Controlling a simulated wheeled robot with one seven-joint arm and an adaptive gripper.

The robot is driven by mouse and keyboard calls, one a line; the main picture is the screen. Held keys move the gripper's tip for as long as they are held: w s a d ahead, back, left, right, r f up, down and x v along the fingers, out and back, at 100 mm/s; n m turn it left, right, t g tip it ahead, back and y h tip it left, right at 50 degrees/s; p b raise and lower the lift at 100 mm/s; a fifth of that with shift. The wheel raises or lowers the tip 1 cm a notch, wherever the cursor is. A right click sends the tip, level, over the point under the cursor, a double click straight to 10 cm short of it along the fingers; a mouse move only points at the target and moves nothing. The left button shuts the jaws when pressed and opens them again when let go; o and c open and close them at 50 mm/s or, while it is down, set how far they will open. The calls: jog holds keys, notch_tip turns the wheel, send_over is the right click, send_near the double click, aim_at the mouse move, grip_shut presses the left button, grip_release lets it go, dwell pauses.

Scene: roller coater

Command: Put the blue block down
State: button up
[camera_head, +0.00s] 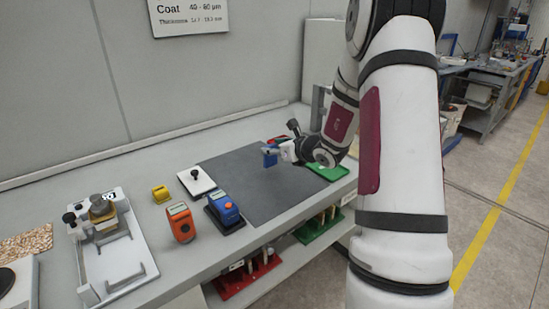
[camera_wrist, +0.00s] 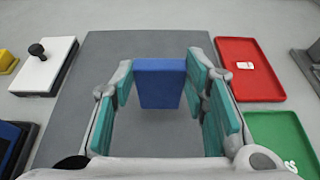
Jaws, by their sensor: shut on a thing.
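The blue block (camera_wrist: 160,84) is between the two teal-padded fingers of my gripper (camera_wrist: 165,92) in the wrist view. My gripper is shut on it. In the head view the blue block (camera_head: 270,155) shows at the end of my gripper (camera_head: 277,152), over the dark grey mat (camera_head: 262,191). The block looks held above the mat; the exact height is hard to tell. The grey mat also shows beneath the block in the wrist view (camera_wrist: 120,55).
A red tray (camera_wrist: 250,70) and a green tray (camera_wrist: 283,140) lie right of the mat. A white plate with a black knob (camera_head: 196,180) lies left. An orange device (camera_head: 181,222) and a blue device (camera_head: 224,211) stand at the mat's near left. Most of the mat is clear.

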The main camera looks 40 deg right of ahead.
aim_at(272, 157)
jog(key=shift+f, duration=1.75)
jog(key=shift+f, duration=0.1)
jog(key=o, duration=1.1)
